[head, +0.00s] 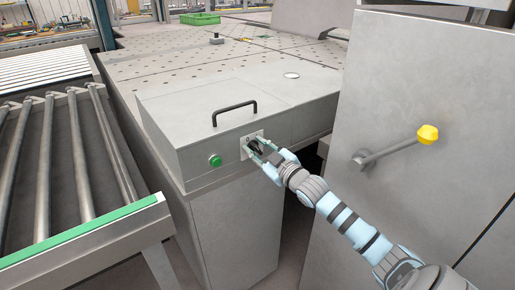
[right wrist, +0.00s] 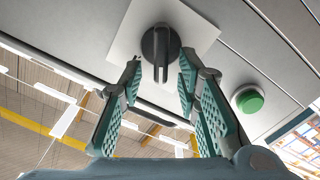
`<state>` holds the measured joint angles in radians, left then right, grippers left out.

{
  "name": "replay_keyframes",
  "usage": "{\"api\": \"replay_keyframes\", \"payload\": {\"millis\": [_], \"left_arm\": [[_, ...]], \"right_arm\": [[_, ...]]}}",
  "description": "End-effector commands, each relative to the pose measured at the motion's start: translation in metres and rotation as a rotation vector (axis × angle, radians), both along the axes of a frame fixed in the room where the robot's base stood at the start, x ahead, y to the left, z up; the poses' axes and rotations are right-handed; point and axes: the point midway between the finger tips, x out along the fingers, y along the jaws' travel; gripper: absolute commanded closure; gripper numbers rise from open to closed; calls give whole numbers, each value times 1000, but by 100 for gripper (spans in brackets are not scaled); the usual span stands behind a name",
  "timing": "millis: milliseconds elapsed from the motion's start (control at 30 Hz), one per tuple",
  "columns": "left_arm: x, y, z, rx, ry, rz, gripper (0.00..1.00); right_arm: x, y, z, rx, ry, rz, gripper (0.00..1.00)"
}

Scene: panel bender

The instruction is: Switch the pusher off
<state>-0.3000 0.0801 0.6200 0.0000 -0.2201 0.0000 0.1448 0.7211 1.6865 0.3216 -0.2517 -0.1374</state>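The pusher's switch is a dark rotary knob (right wrist: 160,42) on a white square plate (right wrist: 190,22), set on the front of a grey metal box. In the right wrist view its grip bar points straight along the picture's vertical. In the head view the plate (head: 246,141) shows a small mark like a 0 at its top, and the knob is partly hidden by my fingers. My right gripper (head: 264,153) is open at the switch, with one finger on each side of the knob's bar. Gaps show between both fingertips and the bar. My left gripper is not in view.
A green push button (head: 215,160) sits left of the switch on the box (head: 190,145). A black handle (head: 234,112) stands on the box top. A roller conveyor (head: 45,180) is at left. A grey cabinet with a yellow-knobbed lever (head: 428,134) stands right, close to my right arm.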

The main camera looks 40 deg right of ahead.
Motion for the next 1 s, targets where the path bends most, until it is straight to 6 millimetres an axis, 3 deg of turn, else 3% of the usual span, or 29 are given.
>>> {"api": "replay_keyframes", "payload": {"millis": [233, 633, 1000], "left_arm": [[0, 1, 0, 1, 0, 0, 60], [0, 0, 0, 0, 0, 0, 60], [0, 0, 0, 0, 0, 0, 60]], "right_arm": [[-12, -1, -1, -4, 4, -3, 70], [-67, -1, -3, -10, 11, -4, 70], [-75, 1, 0, 0, 0, 0, 70]]}}
